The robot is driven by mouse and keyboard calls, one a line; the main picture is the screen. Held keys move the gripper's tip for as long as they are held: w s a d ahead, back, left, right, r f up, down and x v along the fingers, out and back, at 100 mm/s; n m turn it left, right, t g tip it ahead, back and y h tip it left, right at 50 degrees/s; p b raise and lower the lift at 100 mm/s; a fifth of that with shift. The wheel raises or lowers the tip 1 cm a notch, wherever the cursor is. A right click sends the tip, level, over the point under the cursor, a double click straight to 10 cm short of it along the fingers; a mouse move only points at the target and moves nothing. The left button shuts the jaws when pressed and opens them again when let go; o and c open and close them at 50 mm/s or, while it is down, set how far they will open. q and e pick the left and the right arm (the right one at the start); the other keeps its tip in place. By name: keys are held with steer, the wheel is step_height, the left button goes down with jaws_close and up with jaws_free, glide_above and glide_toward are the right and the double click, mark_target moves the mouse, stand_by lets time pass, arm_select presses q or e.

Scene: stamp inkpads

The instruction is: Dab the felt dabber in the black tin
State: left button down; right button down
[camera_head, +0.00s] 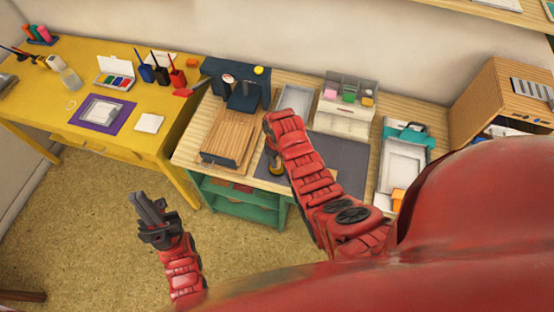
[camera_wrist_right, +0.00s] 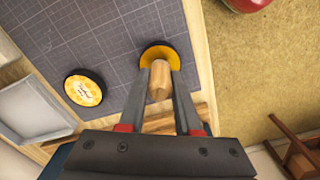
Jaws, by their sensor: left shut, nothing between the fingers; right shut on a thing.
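My right gripper (camera_wrist_right: 160,85) is shut on the light wooden handle (camera_wrist_right: 160,80) of the dabber. The handle's lower end points at a round black tin (camera_wrist_right: 177,48) with an orange-yellow inside. The felt end is hidden, and I cannot tell whether it touches the pad. In the head view the tin (camera_head: 276,170) shows at the dark mat's left edge, below my right wrist; the fingers there are mostly hidden. A black disc with a yellow label (camera_wrist_right: 84,90), perhaps its lid, lies apart on the mat. My left gripper (camera_head: 147,206) is shut and empty, above the floor.
The dark gridded cutting mat (camera_head: 344,156) lies on the wooden bench. A wooden board (camera_head: 230,135) stands left of it, a grey tray (camera_head: 296,97) behind, and a white drawer box (camera_head: 342,121) behind right. The yellow table (camera_head: 110,60) is at the left.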

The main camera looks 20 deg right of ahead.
steer(key=shift+f, duration=0.4)
steer(key=shift+s+f+b, duration=0.1)
steer(key=shift+b, duration=0.4)
stand_by(1.2)
step_height(320, 180, up, 2)
steer(key=shift+r+p, duration=0.1)
steer(key=shift+p, duration=0.4)
steer(key=shift+r+p, duration=0.75)
steer(key=shift+r, duration=1.75)
steer(key=shift+w, duration=0.2)
